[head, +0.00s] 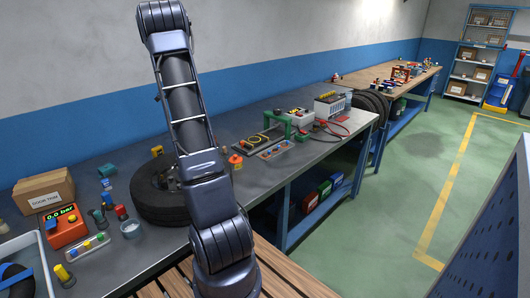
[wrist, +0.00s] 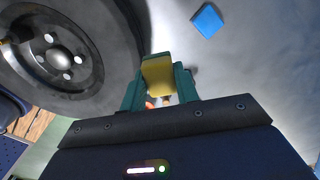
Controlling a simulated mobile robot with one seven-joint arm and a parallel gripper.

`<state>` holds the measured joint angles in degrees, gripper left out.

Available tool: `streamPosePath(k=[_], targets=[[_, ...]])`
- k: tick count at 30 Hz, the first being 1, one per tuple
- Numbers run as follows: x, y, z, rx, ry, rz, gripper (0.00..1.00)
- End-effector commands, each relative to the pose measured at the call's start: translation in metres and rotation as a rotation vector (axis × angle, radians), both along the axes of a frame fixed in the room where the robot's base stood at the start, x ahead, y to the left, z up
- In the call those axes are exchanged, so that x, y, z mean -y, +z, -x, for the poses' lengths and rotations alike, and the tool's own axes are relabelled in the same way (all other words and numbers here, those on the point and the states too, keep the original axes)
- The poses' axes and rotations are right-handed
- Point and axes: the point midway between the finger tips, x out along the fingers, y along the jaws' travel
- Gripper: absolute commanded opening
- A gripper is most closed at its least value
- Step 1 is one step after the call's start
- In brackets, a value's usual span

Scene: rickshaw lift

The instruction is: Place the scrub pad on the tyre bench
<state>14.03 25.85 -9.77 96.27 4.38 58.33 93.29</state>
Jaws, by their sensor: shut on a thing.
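In the wrist view my gripper (wrist: 159,85) has its teal fingers shut on a yellow block, which looks like the scrub pad (wrist: 158,75). The block is beside the black tyre (wrist: 105,18), over grey bench top; I cannot tell whether it touches it. The tyre bench (head: 100,278) runs along the wall in the head view, with the tyre (head: 160,215) lying flat on it. In the head view my arm hides the gripper. A small orange thing shows just past the fingers in the wrist view, partly hidden.
A blue block (wrist: 207,20) lies on the bench in the wrist view. In the head view a cardboard box (head: 43,190), an orange gauge (head: 67,227) and small items crowd the left. A green clamp-like tool (head: 300,120) and a battery (head: 330,105) stand further right. A slatted wooden surface (head: 275,270) is in front.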

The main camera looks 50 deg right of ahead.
Motion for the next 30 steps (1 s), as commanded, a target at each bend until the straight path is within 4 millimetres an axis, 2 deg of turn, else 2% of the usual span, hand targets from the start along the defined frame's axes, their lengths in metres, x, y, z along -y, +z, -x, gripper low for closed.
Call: streamPosePath(k=[1,6,11,18,24,30], targets=[[0.020,0.000,0.015,-0.001,-0.060,0.001,0.09],[0.078,0.001,0.062,0.001,-0.261,0.003,0.09],[0.126,0.002,0.114,0.001,-0.454,0.003,0.09],[0.187,0.001,0.198,0.004,-0.751,0.001,0.09],[0.220,0.001,0.259,0.006,-0.954,-0.002,0.09],[0.233,0.000,0.291,0.008,-1.057,-0.003,0.09]])
